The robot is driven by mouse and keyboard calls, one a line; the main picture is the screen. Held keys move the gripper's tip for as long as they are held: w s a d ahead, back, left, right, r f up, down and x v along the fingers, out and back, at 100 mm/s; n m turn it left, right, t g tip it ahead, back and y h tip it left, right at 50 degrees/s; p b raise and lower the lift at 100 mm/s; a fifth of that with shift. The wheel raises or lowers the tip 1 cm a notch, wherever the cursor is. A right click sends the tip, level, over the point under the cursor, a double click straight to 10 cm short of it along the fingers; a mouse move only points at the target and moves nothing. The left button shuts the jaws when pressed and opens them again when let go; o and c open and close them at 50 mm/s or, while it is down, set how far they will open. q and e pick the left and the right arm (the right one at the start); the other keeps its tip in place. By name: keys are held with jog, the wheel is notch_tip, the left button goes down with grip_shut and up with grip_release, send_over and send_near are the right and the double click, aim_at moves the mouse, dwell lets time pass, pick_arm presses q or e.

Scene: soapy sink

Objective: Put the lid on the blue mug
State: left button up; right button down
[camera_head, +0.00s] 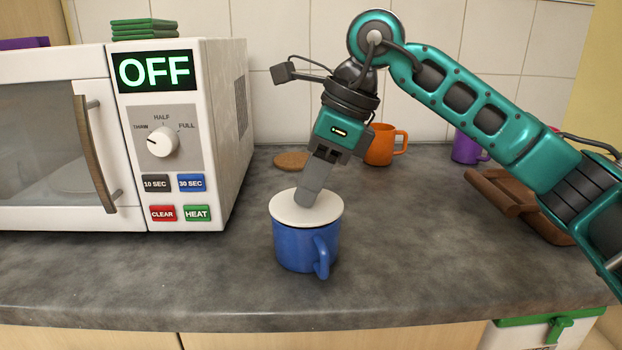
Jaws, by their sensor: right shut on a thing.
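The blue mug (296,247) stands upright on the grey counter, right of the microwave, with its handle toward the front right. A round cream lid (287,213) lies over the mug's mouth and looks about level. My right gripper (304,199) reaches down from above, and its fingers are shut at the top of the lid. The fingers hide part of the lid and whatever they grip there. Whether the lid is fully seated on the rim cannot be told. My left gripper is not in view.
A white microwave (222,140) showing OFF fills the left. Behind are an orange mug (379,146), a purple mug (466,148) and a brown disc (290,159). A brown wooden object (494,190) lies at the right. The counter (420,265) is clear in front and right of the blue mug.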

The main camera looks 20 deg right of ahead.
dwell(0.3)
jog(key=c, duration=1.2)
grip_release()
jog(key=o, duration=0.3)
jog(key=shift+o, duration=0.6)
jog(key=o, duration=0.4)
jog(key=shift+r+p, duration=2.9)
jog(key=shift+r, duration=0.6)
jog(key=shift+c, duration=0.4)
